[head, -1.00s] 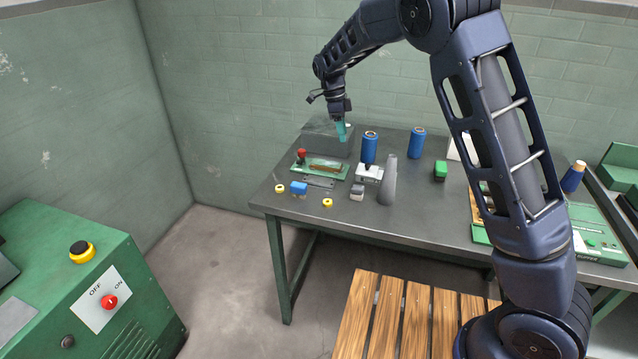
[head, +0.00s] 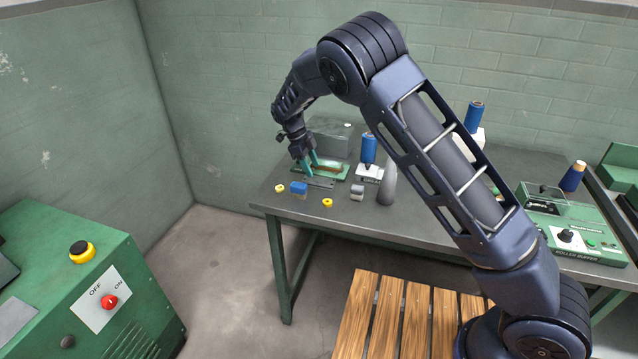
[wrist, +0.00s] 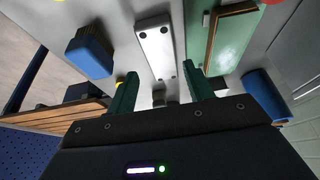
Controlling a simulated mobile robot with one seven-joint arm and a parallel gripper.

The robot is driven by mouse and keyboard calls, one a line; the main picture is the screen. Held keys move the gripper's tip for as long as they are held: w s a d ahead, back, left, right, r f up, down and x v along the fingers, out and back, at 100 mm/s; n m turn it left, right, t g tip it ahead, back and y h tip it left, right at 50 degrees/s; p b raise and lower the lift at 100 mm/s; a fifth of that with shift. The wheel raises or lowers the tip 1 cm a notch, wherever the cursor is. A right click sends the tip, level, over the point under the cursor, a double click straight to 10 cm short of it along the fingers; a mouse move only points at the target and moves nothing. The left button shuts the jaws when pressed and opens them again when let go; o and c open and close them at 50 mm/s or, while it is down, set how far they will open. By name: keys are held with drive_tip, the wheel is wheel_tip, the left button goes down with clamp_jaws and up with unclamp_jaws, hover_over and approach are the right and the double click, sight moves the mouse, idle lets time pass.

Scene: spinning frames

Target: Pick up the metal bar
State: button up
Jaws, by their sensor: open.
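The metal bar (head: 323,184) is a flat grey strip with small holes, lying on the workbench in front of the green board. In the wrist view the metal bar (wrist: 154,48) lies lengthwise, pale grey, ahead of and between my finger lines. My gripper (head: 311,171) is open, with its teal fingers pointing down close to the bar in the head view. In the wrist view my gripper (wrist: 161,88) shows two spread fingers with nothing held between them. The fingers overlap part of the bar's far side in the head view.

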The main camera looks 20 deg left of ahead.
sight(319, 179)
drive_tip(key=shift+x, duration=2.65)
drive_tip(key=shift+w+d+r, duration=0.1)
drive_tip(key=shift+d, duration=0.05)
drive_tip(key=c, duration=0.9)
drive_tip(key=shift+c, duration=0.2)
drive_tip(key=shift+r, duration=0.1)
